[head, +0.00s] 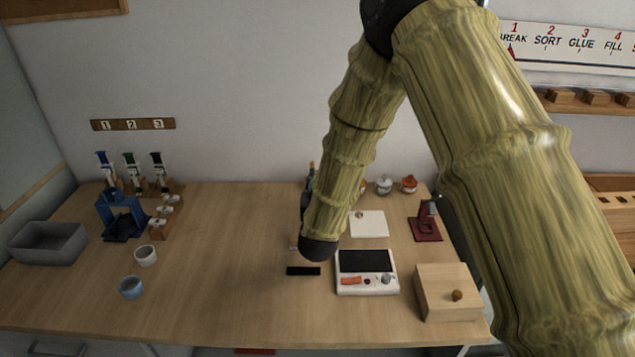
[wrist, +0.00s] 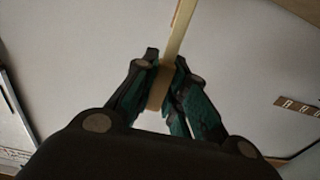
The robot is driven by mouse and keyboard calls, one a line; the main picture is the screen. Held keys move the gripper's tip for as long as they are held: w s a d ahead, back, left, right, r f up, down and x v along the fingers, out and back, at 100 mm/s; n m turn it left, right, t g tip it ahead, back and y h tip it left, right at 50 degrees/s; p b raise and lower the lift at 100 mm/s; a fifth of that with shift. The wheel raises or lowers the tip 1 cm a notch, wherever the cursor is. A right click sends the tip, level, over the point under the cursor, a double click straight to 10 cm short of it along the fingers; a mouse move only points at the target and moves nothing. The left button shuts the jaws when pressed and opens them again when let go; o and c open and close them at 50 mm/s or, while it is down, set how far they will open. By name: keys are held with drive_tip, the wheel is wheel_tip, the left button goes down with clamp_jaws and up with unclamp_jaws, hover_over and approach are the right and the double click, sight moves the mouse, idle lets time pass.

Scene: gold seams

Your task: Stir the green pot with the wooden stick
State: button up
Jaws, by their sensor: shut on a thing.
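My gripper (wrist: 166,68) is shut on the pale wooden stick (wrist: 182,28) in the wrist view. The stick passes between the dark and green fingers and reaches the top edge of that view, with the wall behind it. In the head view my arm covers most of the gripper; only a thin dark and green part (head: 310,178) shows left of the arm, near the back of the table. I cannot make out a green pot in either view; my arm hides part of the table's back. The stick's far end is out of the wrist view.
The wooden table (head: 215,300) has free room at middle left. A white cup (head: 146,256), a blue cup (head: 131,288) and a grey bin (head: 47,243) stand left. A device with a black top (head: 366,262) and a wooden box (head: 447,291) stand right. Small lidded jars (head: 409,185) stand at the back.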

drive_tip(key=shift+r+p, duration=1.15)
drive_tip(key=shift+r, duration=1.2)
